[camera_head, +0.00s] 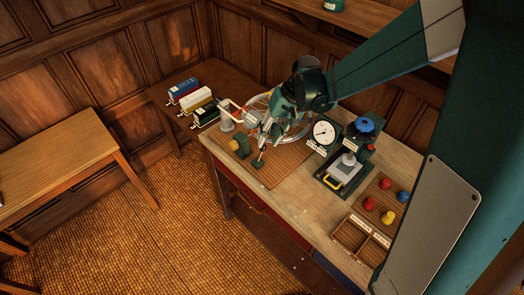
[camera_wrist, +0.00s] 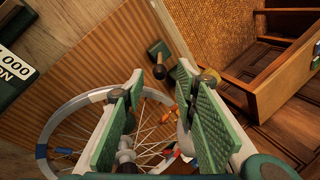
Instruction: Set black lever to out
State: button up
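A dark round-knobbed lever (camera_wrist: 159,71), which looks like the black lever, stands on a small green base (camera_wrist: 159,49) in the wrist view. It lies just beyond my gripper's fingertips, roughly between them and apart from both. In the head view a small upright lever (camera_head: 259,160) stands on the brown ribbed mat below my gripper (camera_head: 271,136). My gripper also shows in the wrist view (camera_wrist: 160,76), with its green-padded fingers spread and nothing between the tips. The lever's position markings cannot be read.
A spoked wheel (camera_wrist: 50,125) lies close under my fingers. A dial gauge (camera_head: 323,132), a green press with a blue knob (camera_head: 364,125) and a tray of red, yellow and blue knobs (camera_head: 380,204) stand to the right. Labelled boxes (camera_head: 195,99) sit behind left.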

aim_at(264, 146)
jog(key=shift+a+f, duration=0.1)
jog(key=shift+f, duration=0.05)
jog(key=shift+x, duration=3.7)
grip_shut()
